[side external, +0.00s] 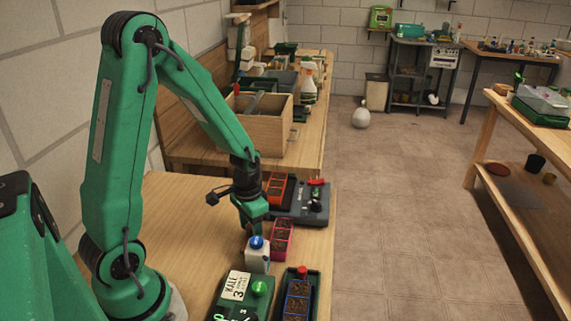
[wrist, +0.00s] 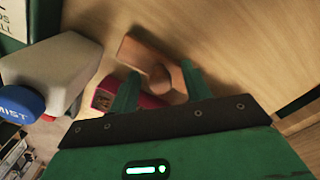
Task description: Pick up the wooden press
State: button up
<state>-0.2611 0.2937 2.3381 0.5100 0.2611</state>
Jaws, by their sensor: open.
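The wooden press (wrist: 140,51), a reddish-brown block with a rounded knob, lies on the light wooden bench in the wrist view. My gripper (wrist: 159,72) is open, with one green finger on each side of the knob. I cannot tell whether either finger touches the press. In the side external view my gripper (side external: 249,230) points down just above the bench, behind the white bottle. The press cannot be made out there.
A white bottle with a blue cap (side external: 257,256) stands close by my gripper. A pink seedling tray (side external: 283,240) is just right of it. A green box with a KALE card (side external: 229,306) and a dark tray (side external: 314,297) are in front. The bench's left part is clear.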

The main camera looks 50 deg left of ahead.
grip_shut()
jog(key=shift+r, duration=0.15)
jog(key=shift+r, duration=4.9)
jog(key=c, duration=0.7)
grip_release()
jog(key=shift+c, duration=1.2)
